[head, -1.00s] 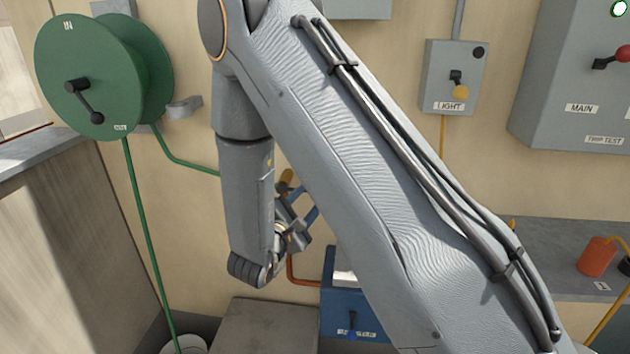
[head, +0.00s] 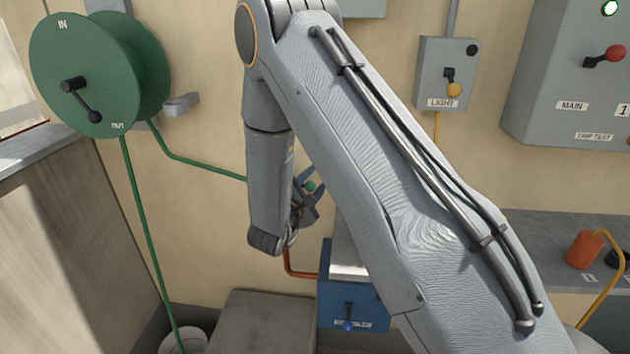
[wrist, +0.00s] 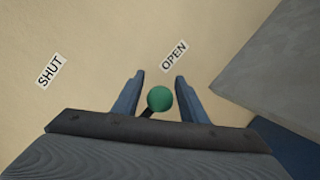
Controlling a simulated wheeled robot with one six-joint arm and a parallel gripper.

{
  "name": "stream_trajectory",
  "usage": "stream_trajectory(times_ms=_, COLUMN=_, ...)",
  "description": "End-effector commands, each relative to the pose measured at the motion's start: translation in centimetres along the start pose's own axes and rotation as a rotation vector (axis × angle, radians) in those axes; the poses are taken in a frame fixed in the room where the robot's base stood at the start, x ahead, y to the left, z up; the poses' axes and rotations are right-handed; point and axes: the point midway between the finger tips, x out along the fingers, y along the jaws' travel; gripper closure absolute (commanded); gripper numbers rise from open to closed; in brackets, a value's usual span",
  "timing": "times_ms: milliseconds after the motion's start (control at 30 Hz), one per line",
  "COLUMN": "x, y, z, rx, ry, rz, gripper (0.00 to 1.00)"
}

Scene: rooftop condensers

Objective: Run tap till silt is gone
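A green ball knob (wrist: 159,99) on a dark stem sits between the two blue fingers of my gripper (wrist: 158,80) in the wrist view. The fingers are apart, with a gap on each side of the knob. The wall behind carries a SHUT label (wrist: 49,71) at left and an OPEN label (wrist: 174,56) just beyond the right finger. In the head view the knob (head: 311,187) shows beside my wrist; the tap's body is hidden behind my arm. A green hose (head: 200,165) runs from the reel towards that spot. No water or silt shows.
A green reel (head: 72,70) hangs at left, its other hose dropping to a pale round container (head: 185,343). A blue box (head: 340,310) with a lever and a grey block (head: 262,318) stand below. LIGHT (head: 440,75) and MAIN (head: 570,70) switch boxes are at right.

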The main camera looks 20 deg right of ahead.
Motion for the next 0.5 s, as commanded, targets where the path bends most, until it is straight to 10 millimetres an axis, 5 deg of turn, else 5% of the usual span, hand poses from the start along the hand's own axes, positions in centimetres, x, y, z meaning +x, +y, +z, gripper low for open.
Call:
stream_trajectory(times_ms=200, x=0.01, y=-0.03, z=0.03, rx=0.0, ry=0.0, rz=-0.001, gripper=0.99)
stream_trajectory(times_ms=500, x=-0.03, y=0.71, z=0.58, rx=-0.07, ry=-0.012, rz=0.016, gripper=1.0)
